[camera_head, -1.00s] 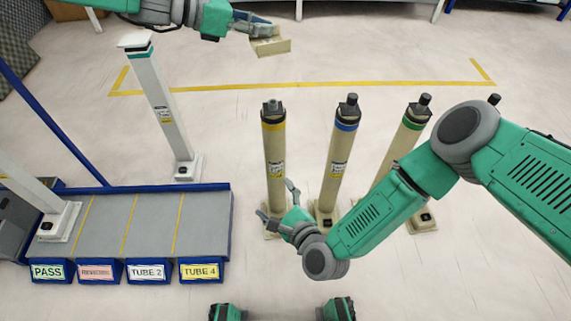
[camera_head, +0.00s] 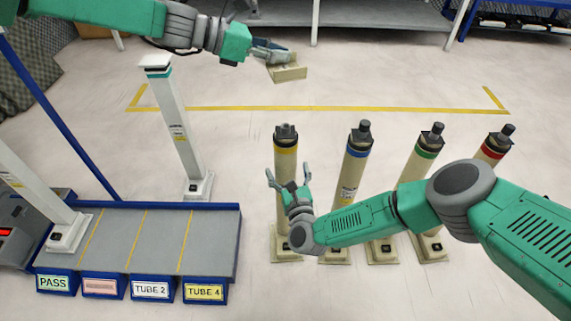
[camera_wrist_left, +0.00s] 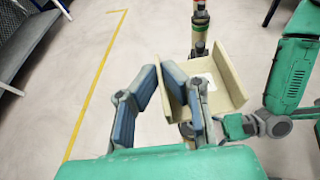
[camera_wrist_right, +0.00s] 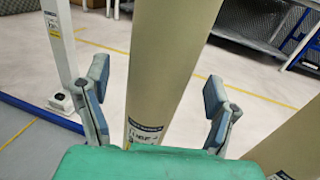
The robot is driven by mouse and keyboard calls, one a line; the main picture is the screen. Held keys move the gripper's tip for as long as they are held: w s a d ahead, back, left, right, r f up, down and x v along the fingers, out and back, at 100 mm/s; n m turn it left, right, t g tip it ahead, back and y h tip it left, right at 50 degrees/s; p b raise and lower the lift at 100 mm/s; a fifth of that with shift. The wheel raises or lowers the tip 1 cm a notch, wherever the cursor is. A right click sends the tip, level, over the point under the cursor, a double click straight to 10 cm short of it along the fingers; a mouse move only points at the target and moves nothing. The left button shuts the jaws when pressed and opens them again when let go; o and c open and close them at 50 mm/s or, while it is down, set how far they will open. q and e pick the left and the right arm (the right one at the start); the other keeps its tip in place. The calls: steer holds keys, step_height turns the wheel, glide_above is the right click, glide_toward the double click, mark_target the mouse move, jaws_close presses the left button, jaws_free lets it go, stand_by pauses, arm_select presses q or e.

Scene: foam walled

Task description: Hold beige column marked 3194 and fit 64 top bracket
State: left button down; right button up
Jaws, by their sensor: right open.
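A beige column (camera_head: 286,160) with a yellow band and a dark top fitting stands upright at the left end of the beige row. Its label (camera_wrist_right: 145,133) is partly hidden in the right wrist view, and I cannot read 3194. My right gripper (camera_head: 288,177) is open, with its fingers (camera_wrist_right: 158,82) on either side of this column, no clear contact showing. My left gripper (camera_head: 272,55) is shut on a beige channel-shaped bracket (camera_head: 288,74), held in the air above and behind the columns. The left wrist view shows the bracket (camera_wrist_left: 230,85) beside the blue finger pads; no 64 is legible.
Beige columns with blue (camera_head: 353,170), green (camera_head: 422,165) and red (camera_head: 488,155) bands stand to the right, partly behind my right arm. A white column (camera_head: 178,130) stands behind the grey blue-edged platform (camera_head: 215,235) at left. Floor behind the beige row is clear.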

steer(key=shift+x, duration=1.45)
steer(key=c, duration=1.8)
arm_select(q)
steer(key=shift+n+t, duration=0.5)
steer(key=shift+a+f, duration=0.15)
steer(key=shift+f, duration=2.55)
